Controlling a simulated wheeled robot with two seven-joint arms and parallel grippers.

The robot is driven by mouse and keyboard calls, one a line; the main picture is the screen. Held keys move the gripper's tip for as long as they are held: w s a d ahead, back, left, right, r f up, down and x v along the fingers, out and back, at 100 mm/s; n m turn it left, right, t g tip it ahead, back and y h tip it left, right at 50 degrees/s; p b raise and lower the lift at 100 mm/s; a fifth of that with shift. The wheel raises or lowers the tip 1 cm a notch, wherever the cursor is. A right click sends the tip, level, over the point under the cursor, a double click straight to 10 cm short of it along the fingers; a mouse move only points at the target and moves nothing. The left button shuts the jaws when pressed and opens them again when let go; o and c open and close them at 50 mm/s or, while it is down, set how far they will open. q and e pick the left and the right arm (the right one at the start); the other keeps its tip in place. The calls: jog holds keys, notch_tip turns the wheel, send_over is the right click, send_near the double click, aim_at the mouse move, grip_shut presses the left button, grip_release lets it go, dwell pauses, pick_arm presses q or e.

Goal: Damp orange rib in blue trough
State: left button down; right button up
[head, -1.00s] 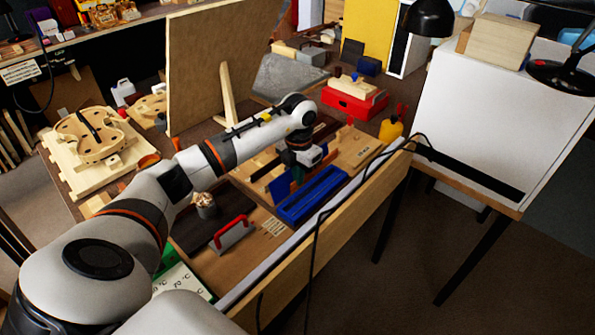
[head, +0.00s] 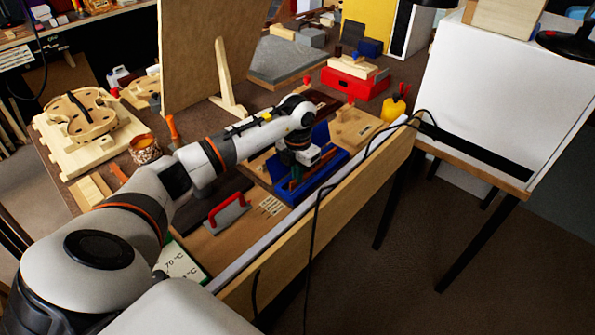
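The blue trough (head: 314,187) lies on the bench near its front edge, right of the picture's middle. My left gripper (head: 298,174) points down over the trough. A thin orange-red strip, the orange rib (head: 293,184), shows at its fingertips, standing on edge within the trough's outline. The fingers appear shut on it, but they are small and partly hidden by the wrist. Whether the rib touches the trough floor cannot be told. My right gripper is not in view.
A red-handled grey tool (head: 227,213) lies left of the trough. A yellow bottle (head: 393,108) and red box (head: 355,84) stand behind, right. A black cable (head: 318,215) hangs over the front board (head: 335,212). A violin mould (head: 85,115) sits at left.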

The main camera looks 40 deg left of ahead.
pick_arm(q)
jog(key=c, duration=1.5)
grip_release()
jog(key=shift+c, duration=0.2)
notch_tip(320, 180, up, 12)
